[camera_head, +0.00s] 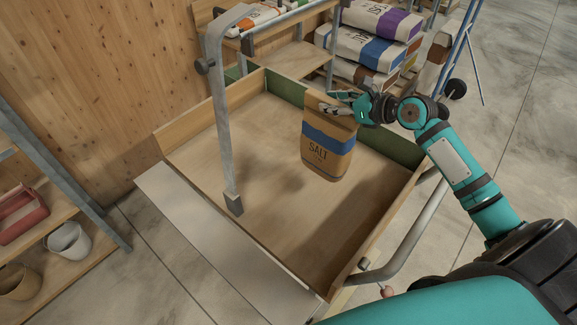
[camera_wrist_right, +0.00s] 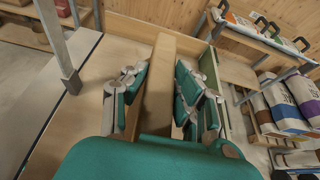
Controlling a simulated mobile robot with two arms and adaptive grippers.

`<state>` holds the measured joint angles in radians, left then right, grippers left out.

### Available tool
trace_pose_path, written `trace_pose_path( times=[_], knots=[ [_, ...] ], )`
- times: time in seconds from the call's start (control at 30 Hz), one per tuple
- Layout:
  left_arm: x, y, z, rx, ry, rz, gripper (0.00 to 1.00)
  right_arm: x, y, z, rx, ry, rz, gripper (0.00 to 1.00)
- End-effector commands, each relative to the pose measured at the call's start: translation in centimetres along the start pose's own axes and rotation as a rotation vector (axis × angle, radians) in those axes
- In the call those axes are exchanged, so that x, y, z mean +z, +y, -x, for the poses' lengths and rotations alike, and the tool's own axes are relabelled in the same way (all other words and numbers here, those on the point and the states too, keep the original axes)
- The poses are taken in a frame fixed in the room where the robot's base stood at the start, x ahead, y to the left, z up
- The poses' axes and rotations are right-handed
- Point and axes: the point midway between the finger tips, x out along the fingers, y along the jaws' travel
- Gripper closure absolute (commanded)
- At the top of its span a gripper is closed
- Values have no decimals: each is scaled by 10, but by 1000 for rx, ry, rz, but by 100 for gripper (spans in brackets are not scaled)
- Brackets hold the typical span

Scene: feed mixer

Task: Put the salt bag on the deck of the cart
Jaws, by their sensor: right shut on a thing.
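The salt bag (camera_head: 328,150) is brown paper with a blue band and the word SALT. It hangs upright from my right gripper (camera_head: 350,106), which is shut on its top end. The cart deck (camera_head: 270,225) is a wooden surface with low side walls, and the bag is over its far right part, apparently above the boards. In the right wrist view the salt bag (camera_wrist_right: 159,88) shows edge-on between the two fingers of my right gripper (camera_wrist_right: 160,95). The bag's underside is hidden. My left gripper is not in view.
A grey metal post (camera_head: 222,120) with a bent top rises at the cart's left side. A tubular rail (camera_head: 412,240) runs along its right side. Stacked sacks (camera_head: 370,40) stand behind. A shelf with pots (camera_head: 68,240) is at left. The deck boards look clear.

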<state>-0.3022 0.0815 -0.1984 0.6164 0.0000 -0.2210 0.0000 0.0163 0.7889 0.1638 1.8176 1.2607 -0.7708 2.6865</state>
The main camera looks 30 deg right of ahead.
Motion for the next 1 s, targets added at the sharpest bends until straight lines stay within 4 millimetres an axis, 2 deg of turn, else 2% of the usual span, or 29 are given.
trace_pose_path(
  times=[0.03, 0.1, 0.5, 0.67, 0.9, 1.0],
  knots=[
    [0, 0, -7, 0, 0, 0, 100, -1, -1, -2, -3, -12, 3, 100],
    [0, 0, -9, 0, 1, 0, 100, -4, -1, -3, -3, -11, 2, 100],
    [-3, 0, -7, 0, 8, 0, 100, -54, -1, -24, -4, -10, 1, 100],
    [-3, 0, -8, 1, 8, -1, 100, -63, -2, -28, -4, -11, 1, 100],
    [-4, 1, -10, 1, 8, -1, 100, -90, -2, -39, -4, -10, 1, 100],
    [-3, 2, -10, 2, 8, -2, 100, -94, -2, -41, -4, -11, 1, 100]
  ],
)
